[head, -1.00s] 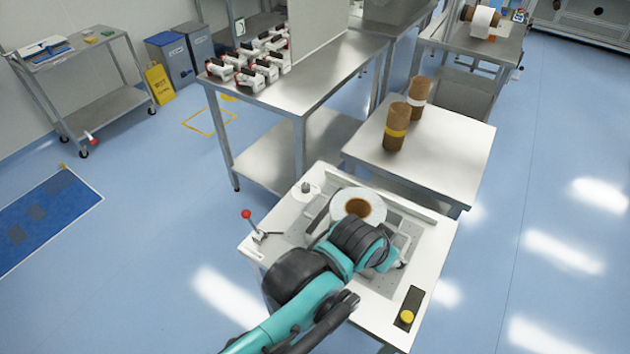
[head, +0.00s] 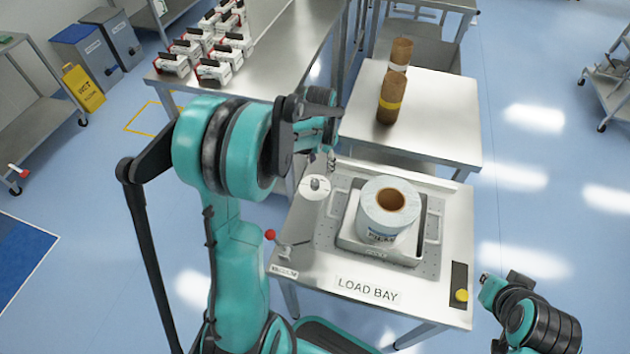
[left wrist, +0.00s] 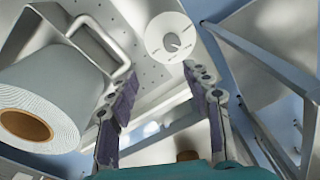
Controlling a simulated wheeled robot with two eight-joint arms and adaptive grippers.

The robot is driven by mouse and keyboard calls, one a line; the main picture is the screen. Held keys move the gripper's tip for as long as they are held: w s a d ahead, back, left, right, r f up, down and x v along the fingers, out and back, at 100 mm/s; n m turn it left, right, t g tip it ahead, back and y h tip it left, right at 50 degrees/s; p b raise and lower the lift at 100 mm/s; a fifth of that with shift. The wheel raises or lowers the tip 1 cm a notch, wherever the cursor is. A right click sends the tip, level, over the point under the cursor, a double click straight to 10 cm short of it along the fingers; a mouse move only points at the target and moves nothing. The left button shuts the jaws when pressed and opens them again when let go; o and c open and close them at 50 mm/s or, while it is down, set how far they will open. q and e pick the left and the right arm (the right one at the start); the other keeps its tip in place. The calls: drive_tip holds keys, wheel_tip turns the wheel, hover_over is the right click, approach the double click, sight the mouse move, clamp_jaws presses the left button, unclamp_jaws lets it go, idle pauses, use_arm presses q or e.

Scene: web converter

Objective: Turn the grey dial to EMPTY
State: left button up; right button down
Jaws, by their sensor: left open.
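The grey dial is a small grey knob on a white disc (head: 315,186) at the back left corner of the load bay table. The disc also shows at the top of the left wrist view (left wrist: 168,38), with a grey pointer knob (left wrist: 172,43) and dark marks around it; I cannot read its labels. My left gripper (head: 331,158) is just behind and above the dial in the head view. In the left wrist view its two fingers (left wrist: 158,86) are apart and empty, with the dial beyond their tips. My right arm shows at the lower right; its fingers are not clear.
A white film roll (head: 388,228) stands in a tray on the load bay table (head: 310,240), right of the dial. A red-knobbed lever (head: 271,236) is in front of the dial. A yellow button (head: 461,295) is at the right. Brown rolls (head: 391,97) stand on the table behind.

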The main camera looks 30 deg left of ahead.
use_arm(q)
drive_tip(key=g, duration=0.1)
hover_over(315, 183)
wheel_tip(315, 183, down, 5)
drive_tip(key=shift+w+a+f, duration=0.1)
drive_tip(key=shift+f, duration=0.1)
wheel_tip(315, 183, down, 8)
drive_tip(key=b, duration=0.2)
drive_tip(key=shift+r+b, duration=0.1)
drive_tip(key=shift+b, duration=0.2)
clamp_jaws()
